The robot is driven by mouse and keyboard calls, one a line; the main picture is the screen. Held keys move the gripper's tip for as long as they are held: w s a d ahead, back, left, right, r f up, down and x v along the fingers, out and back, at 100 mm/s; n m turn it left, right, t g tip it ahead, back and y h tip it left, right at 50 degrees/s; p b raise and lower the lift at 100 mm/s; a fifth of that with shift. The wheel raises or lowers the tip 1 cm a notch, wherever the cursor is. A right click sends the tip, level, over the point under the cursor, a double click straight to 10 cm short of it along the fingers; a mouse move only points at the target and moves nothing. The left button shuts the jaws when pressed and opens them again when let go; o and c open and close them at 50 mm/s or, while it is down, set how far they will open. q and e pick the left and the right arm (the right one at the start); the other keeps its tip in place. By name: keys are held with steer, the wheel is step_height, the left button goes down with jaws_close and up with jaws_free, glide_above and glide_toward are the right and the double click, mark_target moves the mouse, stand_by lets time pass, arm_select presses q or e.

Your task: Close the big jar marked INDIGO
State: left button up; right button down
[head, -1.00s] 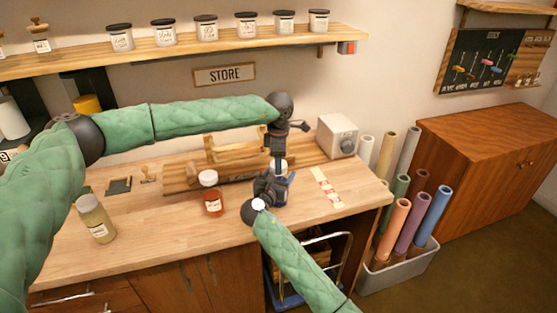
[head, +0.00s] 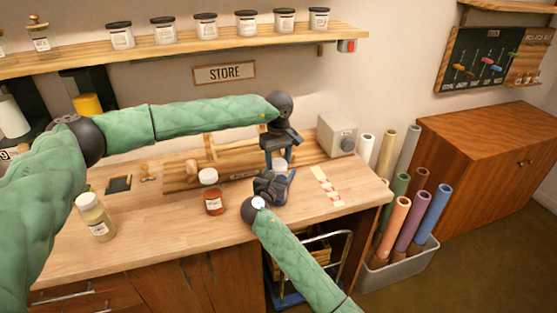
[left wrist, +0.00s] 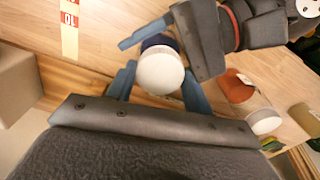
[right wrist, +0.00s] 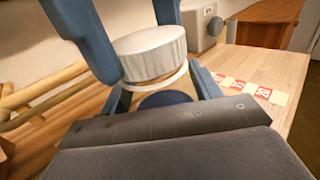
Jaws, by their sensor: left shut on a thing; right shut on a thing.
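A white round lid (left wrist: 160,71) sits between the blue fingers of my left gripper (left wrist: 158,90), which is shut on it from above. The right wrist view shows the lid's ridged side (right wrist: 151,52) directly over the jar. The jar's dark blue body (right wrist: 165,99) is between the fingers of my right gripper (right wrist: 162,92), shut on it from the side. The lid looks level, but I cannot tell whether it is fully seated. The label is hidden. In the head view, my left gripper (head: 279,158) is right above my right gripper (head: 273,186).
A red jar (head: 213,203) stands left of the grippers, with a white round piece (head: 208,177) behind it. A pale jar (head: 95,218) is far left. A wooden rack (head: 225,165) and grey box (head: 337,134) stand behind. A marked strip (head: 326,186) lies right.

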arm_select(q)
steer(key=m, duration=0.6)
steer(key=shift+a+m, duration=0.1)
steer(key=shift+m, duration=0.3)
steer(key=m, duration=0.7)
steer(key=shift+w, duration=0.15)
steer(key=o, duration=0.9)
steer(key=shift+o, duration=0.2)
steer(key=shift+r, duration=2.25)
